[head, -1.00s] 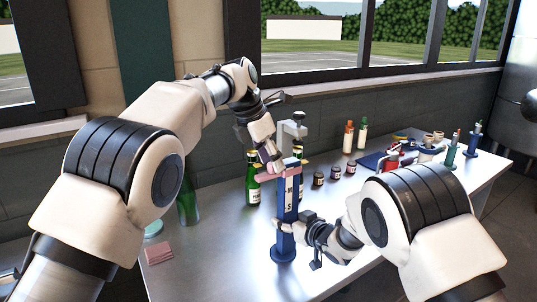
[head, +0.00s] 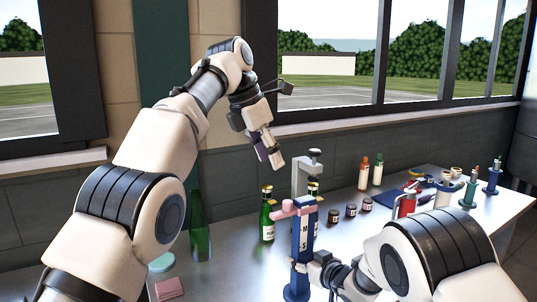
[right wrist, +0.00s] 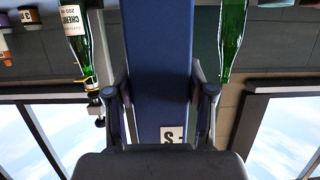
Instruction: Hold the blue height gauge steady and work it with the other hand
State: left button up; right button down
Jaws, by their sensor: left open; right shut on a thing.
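The blue height gauge (head: 304,232) stands upright on its round foot near the table's front, with a pink slider (head: 294,208) near its top and white labels marked M and S. My right gripper (head: 306,268) is shut on the post's lower part. In the right wrist view, the blue post (right wrist: 158,60) passes between the two fingers (right wrist: 168,95), with the S label close to the palm. My left gripper (head: 272,155) is open and empty, above and left of the gauge, apart from the slider.
Green bottles (head: 267,215) stand behind and left of the gauge. Small dark jars (head: 350,210) and several tools stand to the right.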

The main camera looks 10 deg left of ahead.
jog(key=shift+c, duration=1.6)
grip_release()
